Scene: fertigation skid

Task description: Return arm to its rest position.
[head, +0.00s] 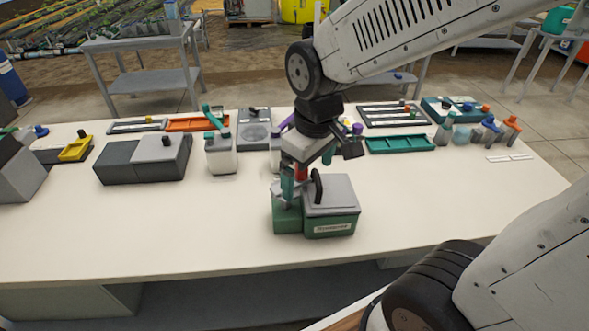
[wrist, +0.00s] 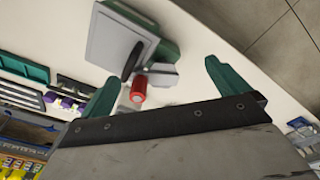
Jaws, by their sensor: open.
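My gripper (head: 307,171) is above the front middle of the white table, in front of and over a green box with a grey lid (head: 331,212). Its two teal fingers stand wide apart in the wrist view (wrist: 163,72), with nothing clamped between them. A red cylinder (wrist: 138,88) shows in the gap between the fingers, beside a grey block (wrist: 160,75) and the box's black handle (wrist: 132,60). Whether the red cylinder touches a finger I cannot tell. My arm reaches in from the upper right of the head view.
Two grey boxes (head: 120,165) and a white bottle with a teal cap (head: 221,155) stand to the left. A teal tray (head: 400,144) and several small bottles stand at the back right. The front right and front left of the white table (head: 440,195) are clear.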

